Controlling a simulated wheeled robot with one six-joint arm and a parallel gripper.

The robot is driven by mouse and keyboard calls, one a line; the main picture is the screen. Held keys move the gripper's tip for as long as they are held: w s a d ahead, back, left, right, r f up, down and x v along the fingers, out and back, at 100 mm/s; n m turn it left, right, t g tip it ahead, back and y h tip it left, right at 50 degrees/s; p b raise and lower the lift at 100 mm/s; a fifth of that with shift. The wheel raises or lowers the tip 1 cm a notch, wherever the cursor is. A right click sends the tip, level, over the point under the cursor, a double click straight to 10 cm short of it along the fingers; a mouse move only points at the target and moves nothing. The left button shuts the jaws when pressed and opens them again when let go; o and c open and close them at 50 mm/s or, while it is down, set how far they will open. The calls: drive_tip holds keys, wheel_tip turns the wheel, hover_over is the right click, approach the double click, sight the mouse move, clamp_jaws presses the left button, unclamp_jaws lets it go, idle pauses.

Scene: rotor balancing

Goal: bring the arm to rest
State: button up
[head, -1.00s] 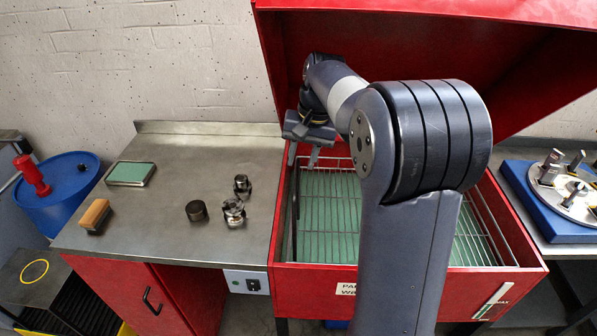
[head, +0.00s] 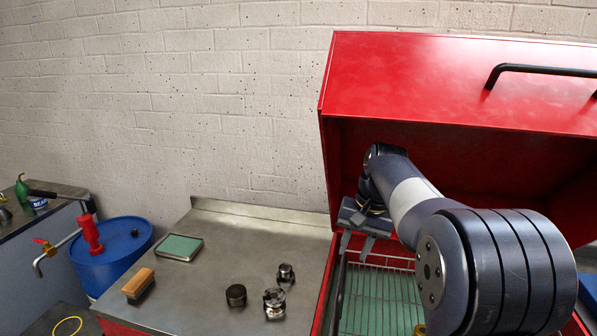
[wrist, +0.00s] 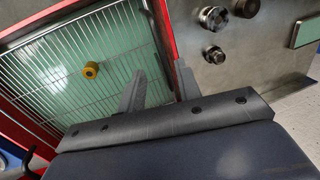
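My gripper (head: 356,246) hangs over the left side of the open red parts washer (head: 425,80), with my arm reaching in under its raised lid. In the wrist view its two fingers (wrist: 160,92) stand apart with nothing between them, so it is open and empty. Below it is a wire basket (wrist: 60,60) over a green bottom, close to the washer's left wall. A small yellow ring-like part (wrist: 91,70) sits in the basket. My forearm hides much of the washer's inside in the head view.
The steel bench (head: 215,260) left of the washer holds several dark and shiny metal parts, including a dark cylinder (head: 236,295), plus a wooden brush (head: 138,284) and a green pad (head: 180,247). A blue drum (head: 110,262) with a red pump stands further left. The bench's middle is clear.

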drive_tip(key=f, duration=0.3)
drive_tip(key=a+f+b, duration=0.1)
drive_tip(key=f, duration=0.7)
drive_tip(key=shift+w+a, duration=0.25)
drive_tip(key=shift+a, duration=0.05)
drive_tip(key=shift+f+b, duration=0.8)
drive_tip(key=shift+f, duration=0.2)
